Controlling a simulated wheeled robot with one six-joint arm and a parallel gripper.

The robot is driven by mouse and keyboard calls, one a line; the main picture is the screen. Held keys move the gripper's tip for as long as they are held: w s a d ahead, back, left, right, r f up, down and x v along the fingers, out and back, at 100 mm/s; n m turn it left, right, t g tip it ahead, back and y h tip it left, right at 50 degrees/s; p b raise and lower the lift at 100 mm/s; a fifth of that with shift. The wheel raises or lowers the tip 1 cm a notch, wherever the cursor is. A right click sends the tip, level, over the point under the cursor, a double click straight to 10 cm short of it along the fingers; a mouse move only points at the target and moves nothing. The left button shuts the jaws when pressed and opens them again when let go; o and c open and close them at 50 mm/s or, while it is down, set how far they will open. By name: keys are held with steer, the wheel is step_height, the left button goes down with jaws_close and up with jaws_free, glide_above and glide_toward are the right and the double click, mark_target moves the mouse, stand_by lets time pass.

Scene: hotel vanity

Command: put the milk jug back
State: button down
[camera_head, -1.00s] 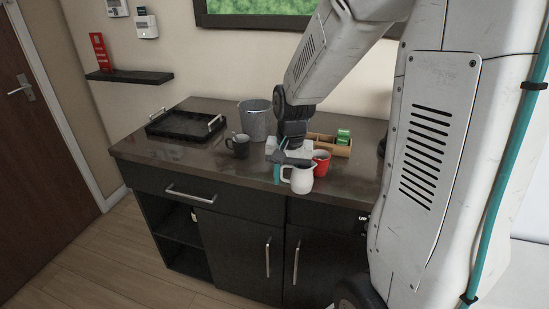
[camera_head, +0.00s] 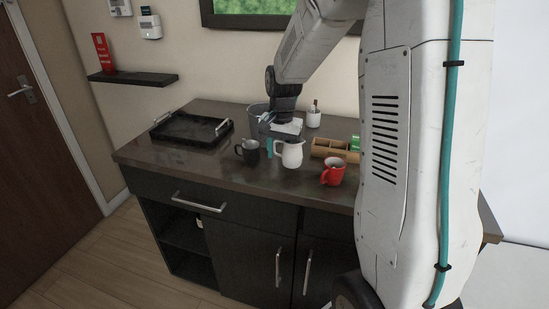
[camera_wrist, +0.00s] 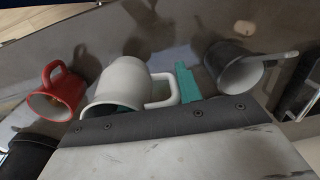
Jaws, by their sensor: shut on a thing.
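The white milk jug (camera_head: 291,154) is upright in the head view, above or on the dark counter; I cannot tell whether its base touches. My gripper (camera_head: 278,143) is over it, pointing down, with a teal finger showing at the jug's left side. In the wrist view the jug (camera_wrist: 127,83) is at the centre left with its handle toward the right. One teal finger of my gripper (camera_wrist: 160,95) is beside the handle, and some teal shows at the jug's mouth. The jaws are shut on the jug.
A dark mug (camera_head: 248,152) stands close left of the jug, and a red mug (camera_head: 333,172) to the front right. A grey bin (camera_head: 257,120), a wooden organiser (camera_head: 330,148) and a white cup (camera_head: 313,117) are behind. A black tray (camera_head: 190,130) is at the left. The front counter is clear.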

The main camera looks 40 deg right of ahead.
mark_target(274, 168)
steer(key=shift+w+d+f, duration=0.1)
steer(key=shift+w, duration=0.55)
steer(key=shift+w+d+f, duration=0.1)
steer(key=shift+w, duration=0.5)
steer(key=shift+f, duration=1.65)
steer(key=shift+f, duration=0.15)
steer(key=c, duration=1)
jaws_free()
steer(key=shift+o, duration=0.2)
